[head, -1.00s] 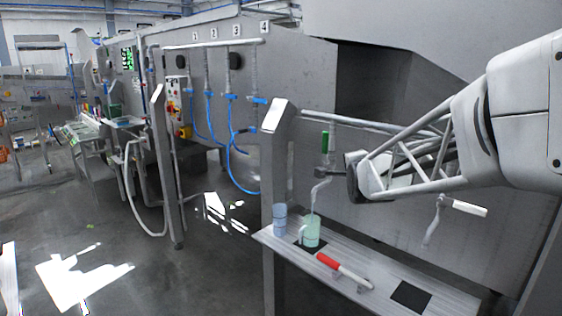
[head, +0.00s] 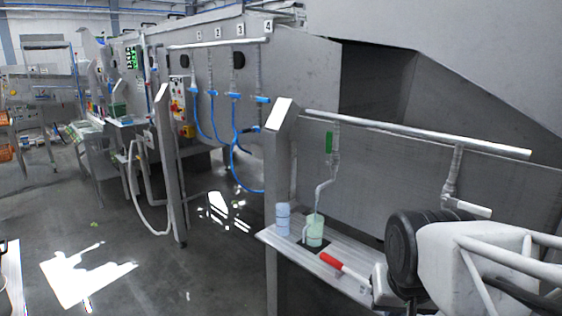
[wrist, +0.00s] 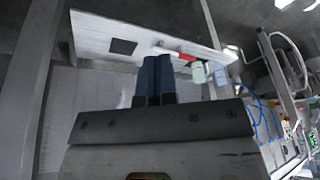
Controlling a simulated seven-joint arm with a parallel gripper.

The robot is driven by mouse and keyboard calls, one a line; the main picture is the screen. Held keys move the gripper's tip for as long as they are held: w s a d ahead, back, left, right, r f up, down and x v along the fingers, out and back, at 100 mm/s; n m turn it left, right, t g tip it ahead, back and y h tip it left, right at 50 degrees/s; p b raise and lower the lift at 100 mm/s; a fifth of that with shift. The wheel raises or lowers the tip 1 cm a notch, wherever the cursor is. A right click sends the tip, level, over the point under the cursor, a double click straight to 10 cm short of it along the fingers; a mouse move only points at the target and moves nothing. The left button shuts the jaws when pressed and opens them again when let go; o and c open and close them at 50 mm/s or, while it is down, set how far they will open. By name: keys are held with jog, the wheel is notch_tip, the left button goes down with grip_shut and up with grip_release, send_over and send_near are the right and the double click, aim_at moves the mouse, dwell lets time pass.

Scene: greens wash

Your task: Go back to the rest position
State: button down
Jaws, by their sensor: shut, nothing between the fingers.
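My gripper (wrist: 154,80) shows in the wrist view with its two dark blue fingers together and nothing between them. In the wrist view the fingers overlap the edge of the pale shelf (wrist: 90,35), but I cannot tell how far off it they are. In the head view my arm reaches in at the lower right, in front of the shelf's right part; the fingers cannot be made out there. The task names no other object.
A red-handled tool (head: 333,262) lies nearby. A white-handled tap (head: 468,208) hangs at right.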

jog(key=shift+n+g, duration=0.6)
jog(key=shift+n, duration=0.1)
jog(key=s, duration=0.2)
jog(key=s+f, duration=0.1)
jog(key=s, duration=0.1)
